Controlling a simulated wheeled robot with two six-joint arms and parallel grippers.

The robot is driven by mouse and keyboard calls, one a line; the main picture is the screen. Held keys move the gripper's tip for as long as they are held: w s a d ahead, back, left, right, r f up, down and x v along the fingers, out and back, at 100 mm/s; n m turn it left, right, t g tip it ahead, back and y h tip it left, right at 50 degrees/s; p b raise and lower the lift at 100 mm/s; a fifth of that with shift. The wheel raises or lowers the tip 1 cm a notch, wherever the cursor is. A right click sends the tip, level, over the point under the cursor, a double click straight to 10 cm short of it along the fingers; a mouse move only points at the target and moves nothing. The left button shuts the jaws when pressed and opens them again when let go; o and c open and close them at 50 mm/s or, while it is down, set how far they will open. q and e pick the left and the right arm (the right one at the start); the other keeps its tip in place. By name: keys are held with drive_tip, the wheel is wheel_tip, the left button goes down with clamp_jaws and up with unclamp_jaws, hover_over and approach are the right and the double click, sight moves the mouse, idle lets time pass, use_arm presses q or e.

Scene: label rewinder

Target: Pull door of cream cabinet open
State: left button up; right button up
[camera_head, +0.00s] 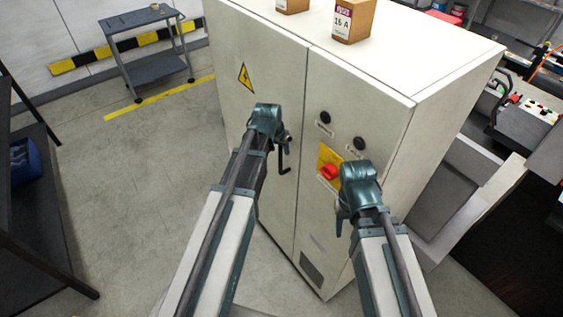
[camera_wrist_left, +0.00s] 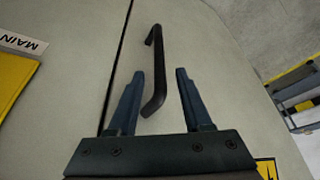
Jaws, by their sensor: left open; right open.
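The cream cabinet (camera_head: 440,55) stands upright in front of me, with two front doors that look closed along a thin vertical seam. A black bar handle (camera_head: 285,160) sits on the left door (camera_head: 265,65), close to the seam. My left gripper (camera_head: 281,138) is at the handle. In the left wrist view the open fingers (camera_wrist_left: 160,72) lie on either side of the handle (camera_wrist_left: 160,65), with gaps showing on both sides. My right gripper (camera_head: 342,220) is open in front of the right door, below a red switch (camera_head: 329,171) on a yellow plate; its fingers are partly hidden.
Cardboard boxes (camera_head: 353,22) stand on the cabinet top. A yellow warning sign (camera_head: 245,77) is on the left door. Floor left of the cabinet is clear up to a grey cart (camera_head: 155,75). A dark shelf (camera_head: 30,200) stands at far left; machinery (camera_head: 470,185) is at right.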

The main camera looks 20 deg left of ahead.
sight(281, 155)
use_arm(q)
drive_tip(key=b+x, duration=0.4)
drive_tip(key=x, duration=0.2)
drive_tip(key=shift+f+b, duration=0.1)
drive_tip(key=shift+b, duration=0.2)
clamp_jaws()
idle(1.1)
